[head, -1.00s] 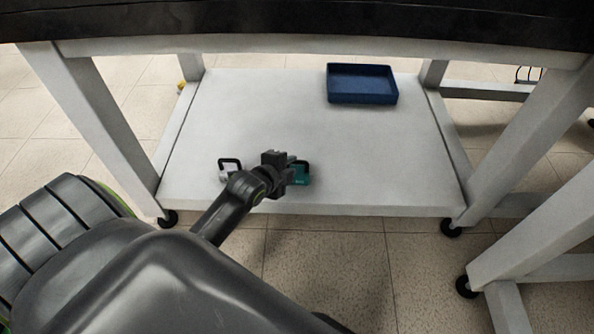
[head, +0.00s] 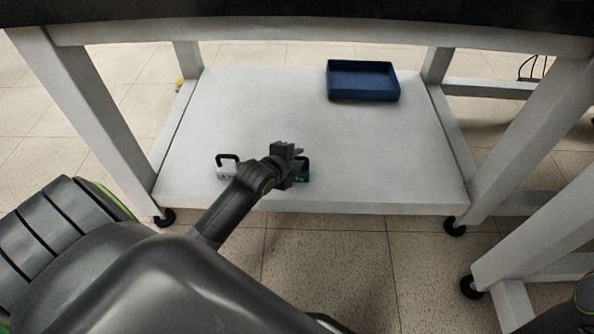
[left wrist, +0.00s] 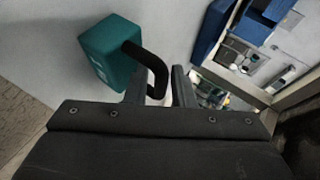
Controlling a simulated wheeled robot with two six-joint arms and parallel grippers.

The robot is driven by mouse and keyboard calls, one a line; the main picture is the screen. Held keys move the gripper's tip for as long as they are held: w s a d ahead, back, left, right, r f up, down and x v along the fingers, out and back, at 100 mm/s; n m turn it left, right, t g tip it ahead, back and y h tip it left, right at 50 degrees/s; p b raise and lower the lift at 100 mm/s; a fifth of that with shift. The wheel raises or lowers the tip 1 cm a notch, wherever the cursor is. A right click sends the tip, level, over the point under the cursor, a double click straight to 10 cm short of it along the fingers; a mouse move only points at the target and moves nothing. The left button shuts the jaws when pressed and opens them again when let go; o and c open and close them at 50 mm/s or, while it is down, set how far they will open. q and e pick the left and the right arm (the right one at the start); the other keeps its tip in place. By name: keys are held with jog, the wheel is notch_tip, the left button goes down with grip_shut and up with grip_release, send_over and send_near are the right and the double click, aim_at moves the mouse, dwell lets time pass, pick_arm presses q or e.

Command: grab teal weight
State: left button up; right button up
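The teal weight (head: 304,174) is on the white lower shelf near its front edge, mostly hidden behind my left gripper in the head view. In the left wrist view, the teal weight (left wrist: 105,55) shows as a block with a black loop handle (left wrist: 154,68). My left gripper (head: 296,152) is over the weight; in the left wrist view its fingers (left wrist: 162,82) are apart. The handle's outer end shows in the gap between the fingers; I cannot tell whether they touch it. My right gripper is out of view.
A whitish weight with a black handle (head: 227,168) is just left of my left gripper. A blue tray (head: 363,97) sits at the back right of the shelf (head: 390,165). A dark tabletop (head: 300,18) and white legs frame the space. The shelf's middle is clear.

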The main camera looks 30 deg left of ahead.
pick_arm(q)
grip_shut()
dwell(1.4)
jog(key=shift+r, duration=0.1)
